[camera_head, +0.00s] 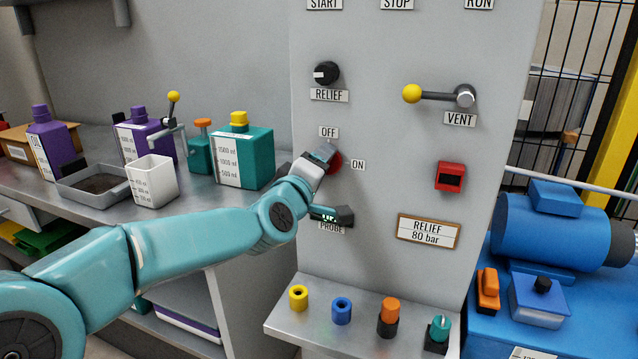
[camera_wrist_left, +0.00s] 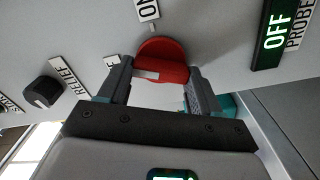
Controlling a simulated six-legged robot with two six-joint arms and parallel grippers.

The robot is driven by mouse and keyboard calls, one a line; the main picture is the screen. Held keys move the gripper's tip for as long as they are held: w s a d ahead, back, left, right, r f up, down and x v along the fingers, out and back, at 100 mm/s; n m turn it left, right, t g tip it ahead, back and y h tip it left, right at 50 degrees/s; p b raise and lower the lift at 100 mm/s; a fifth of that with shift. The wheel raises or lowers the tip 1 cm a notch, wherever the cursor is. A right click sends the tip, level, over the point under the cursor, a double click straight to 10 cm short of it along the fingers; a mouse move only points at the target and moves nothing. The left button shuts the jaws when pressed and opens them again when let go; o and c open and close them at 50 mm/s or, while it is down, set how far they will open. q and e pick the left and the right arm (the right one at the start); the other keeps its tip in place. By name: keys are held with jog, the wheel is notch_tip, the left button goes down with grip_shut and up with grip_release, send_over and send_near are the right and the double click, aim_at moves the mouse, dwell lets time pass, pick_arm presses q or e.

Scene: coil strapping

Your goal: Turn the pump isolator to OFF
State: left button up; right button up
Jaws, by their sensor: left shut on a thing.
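The red isolator knob (camera_head: 335,163) is on the grey panel, mostly hidden by my gripper in the head view. The OFF label (camera_head: 329,132) is above it and the ON label (camera_head: 358,165) to its right. My left gripper (camera_head: 324,157) is shut on the knob. In the wrist view, the red knob (camera_wrist_left: 163,55) sits between the two fingers. A white mark on it lies crosswise in that picture, towards a label (camera_wrist_left: 112,60) partly hidden by a finger; the ON label (camera_wrist_left: 147,9) is at the top. My right gripper is not in view.
The RELIEF knob (camera_head: 326,74) is above and the PROBE display (camera_head: 331,215) just below my gripper. The yellow-tipped VENT lever (camera_head: 437,95) and a red-framed switch (camera_head: 450,177) are to the right. Coloured pieces stand on the shelf (camera_head: 300,325) below; bottles stand at left.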

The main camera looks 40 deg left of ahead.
pick_arm(q)
jog(key=shift+f+n+b, duration=0.1)
jog(key=shift+n+b, duration=1.4)
jog(key=shift+n, duration=0.9)
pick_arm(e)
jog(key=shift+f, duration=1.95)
pick_arm(q)
jog(key=o, duration=1.1)
jog(key=shift+c, duration=0.2)
jog(key=p+v, duration=0.2)
jog(key=v, duration=1.4)
jog(key=shift+p, duration=0.3)
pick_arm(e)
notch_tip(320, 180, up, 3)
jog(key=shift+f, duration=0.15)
